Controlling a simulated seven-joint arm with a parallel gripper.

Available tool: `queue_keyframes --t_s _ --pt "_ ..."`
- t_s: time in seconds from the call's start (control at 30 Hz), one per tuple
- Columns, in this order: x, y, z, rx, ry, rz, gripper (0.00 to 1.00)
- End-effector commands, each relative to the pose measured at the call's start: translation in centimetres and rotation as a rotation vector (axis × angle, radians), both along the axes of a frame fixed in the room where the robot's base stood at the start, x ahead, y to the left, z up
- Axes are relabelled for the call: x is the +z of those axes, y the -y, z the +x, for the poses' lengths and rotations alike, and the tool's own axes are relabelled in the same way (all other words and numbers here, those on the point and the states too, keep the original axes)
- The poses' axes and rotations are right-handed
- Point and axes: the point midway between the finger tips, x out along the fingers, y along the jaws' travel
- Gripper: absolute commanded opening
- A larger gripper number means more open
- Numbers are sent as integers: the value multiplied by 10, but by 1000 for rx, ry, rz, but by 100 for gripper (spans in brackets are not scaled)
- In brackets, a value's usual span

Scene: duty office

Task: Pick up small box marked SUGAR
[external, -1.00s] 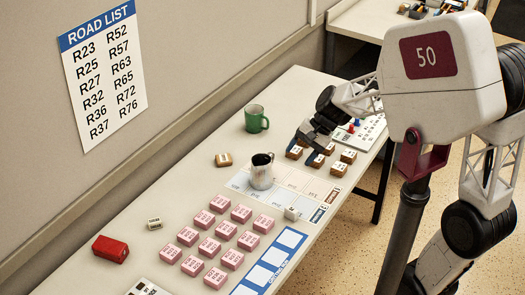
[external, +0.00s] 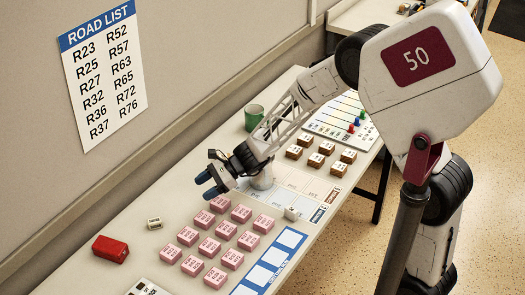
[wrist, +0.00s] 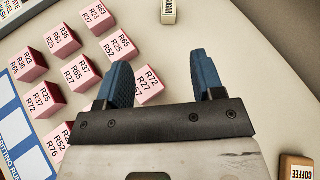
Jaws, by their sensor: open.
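A small cream box (external: 154,223) stands on the table at the left, beyond the pink blocks. It also shows in the wrist view (wrist: 168,12), cut by the top edge, with dark lettering that seems to read SUGAR. My gripper (external: 205,183) is above the table by the far end of the pink blocks, to the right of and apart from the box. In the wrist view the two blue fingers (wrist: 165,78) are spread with nothing between them, and the box lies ahead of them.
Pink blocks (external: 209,247) stand in rows near the gripper. A red box (external: 110,249) is at the left. A box marked COFFEE (wrist: 298,167) lies behind the fingers at right.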

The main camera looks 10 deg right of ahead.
Motion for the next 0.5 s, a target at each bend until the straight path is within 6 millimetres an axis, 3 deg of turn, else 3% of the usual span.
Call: queue_keyframes --t_s 0.03,0.2,0.5 --pt "-13 -13 0 -18 -34 5 62" --pt "-41 -45 1 -83 -120 28 62" --pt "-58 -62 2 -123 -171 40 62"
